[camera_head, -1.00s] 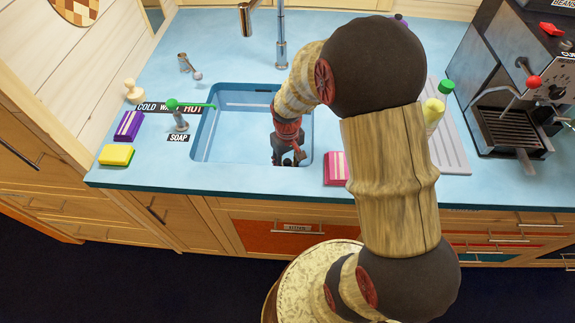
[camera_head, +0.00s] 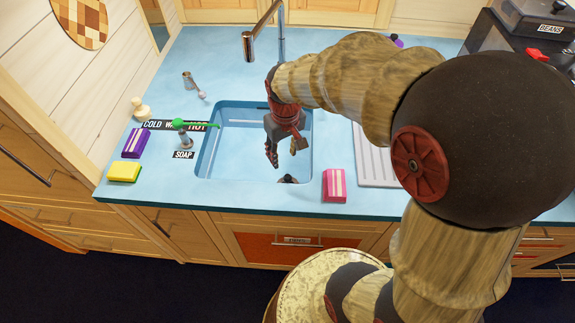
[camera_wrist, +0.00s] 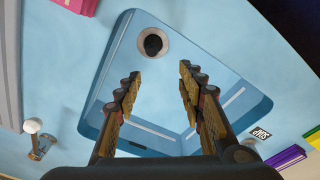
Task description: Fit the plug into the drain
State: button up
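The sink (camera_head: 207,150) is a blue rectangular basin set in the counter. Its drain (camera_wrist: 167,31) is a pale metal ring near one end of the basin floor in the wrist view. A dark round thing (camera_wrist: 153,43) fills the ring's middle; I cannot tell for sure whether it is the plug seated there or the open hole. In the head view a small dark shape (camera_head: 288,179) shows there at the sink's front edge, partly hidden. My gripper (camera_head: 284,152) hangs over the basin, fingers down. In the wrist view my gripper (camera_wrist: 158,72) is open with nothing between its fingers.
A pink-striped block (camera_head: 335,185) lies right of the sink. The faucet (camera_head: 262,32) stands behind it. A ribbed drainboard (camera_head: 372,160) is on the right.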

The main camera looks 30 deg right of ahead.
jog(key=s+a+r+t, duration=0.2)
jog(key=s+a+r, duration=0.1)
jog(key=s+r, duration=0.4)
jog(key=s+a+r+t, duration=0.2)
jog(key=s+a+r, duration=0.1)
jog(key=s+r, duration=0.4)
jog(key=shift+a+r, duration=0.4)
jog(key=shift+r, duration=0.25)
